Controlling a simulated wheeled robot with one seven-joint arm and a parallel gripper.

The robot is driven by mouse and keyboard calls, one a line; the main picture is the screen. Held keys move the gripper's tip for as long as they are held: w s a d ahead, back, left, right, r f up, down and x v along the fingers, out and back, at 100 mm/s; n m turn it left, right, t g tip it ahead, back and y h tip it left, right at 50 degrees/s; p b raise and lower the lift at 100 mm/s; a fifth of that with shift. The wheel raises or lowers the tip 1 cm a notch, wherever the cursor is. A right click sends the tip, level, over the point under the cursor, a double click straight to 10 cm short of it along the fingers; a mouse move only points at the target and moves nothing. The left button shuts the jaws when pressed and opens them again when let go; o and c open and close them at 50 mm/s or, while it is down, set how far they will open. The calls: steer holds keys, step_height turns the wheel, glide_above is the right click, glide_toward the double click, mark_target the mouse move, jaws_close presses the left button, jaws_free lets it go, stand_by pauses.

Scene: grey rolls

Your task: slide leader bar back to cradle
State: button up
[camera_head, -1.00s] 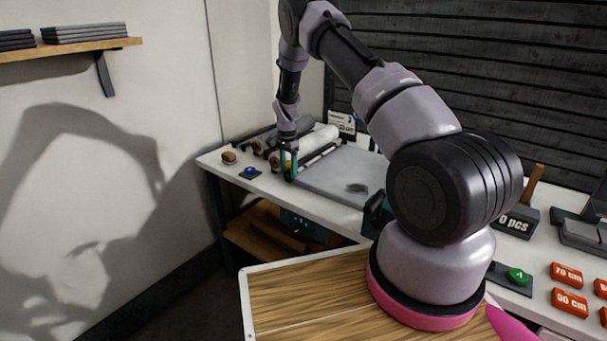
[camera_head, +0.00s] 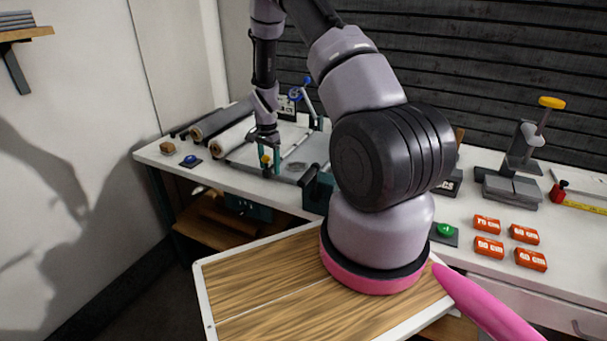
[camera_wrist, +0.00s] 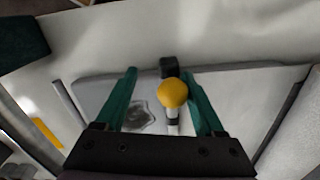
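A yellow knob (camera_head: 266,160) on a short post stands at the front edge of the grey plate; I take it to be the leader bar's handle. In the wrist view the yellow knob (camera_wrist: 173,94) lies between my fingers, nearer the right one. My gripper (camera_head: 269,157) is open around it; in the wrist view the gripper's (camera_wrist: 162,80) teal fingers are spread with gaps beside the knob. The rest of the bar is hard to make out. A white roll (camera_head: 236,137) and a dark roll (camera_head: 215,122) lie left of my gripper; a cradle cannot be told apart.
A grey plate (camera_wrist: 95,92) with a dark patch (camera_wrist: 140,115) lies under my gripper. A blue button (camera_head: 190,160) and a small wooden block (camera_head: 167,147) sit left. A blue-knobbed lever (camera_head: 305,92) rises behind. Orange blocks (camera_head: 488,247) lie right, beside a green button (camera_head: 445,231).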

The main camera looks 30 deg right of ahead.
steer(key=s+d, duration=0.2)
steer(key=s, duration=0.1)
steer(key=s+d, duration=0.5)
steer(key=s, duration=0.2)
steer(key=shift+d, duration=0.4)
step_height(320, 180, up, 12)
steer(key=shift+r, duration=0.25)
stand_by(1.0)
steer(key=shift+f, duration=0.1)
stand_by(0.3)
steer(key=f, duration=0.8)
steer(key=w+f, duration=0.1)
steer(key=f, duration=0.3)
steer(key=shift+a, duration=0.35)
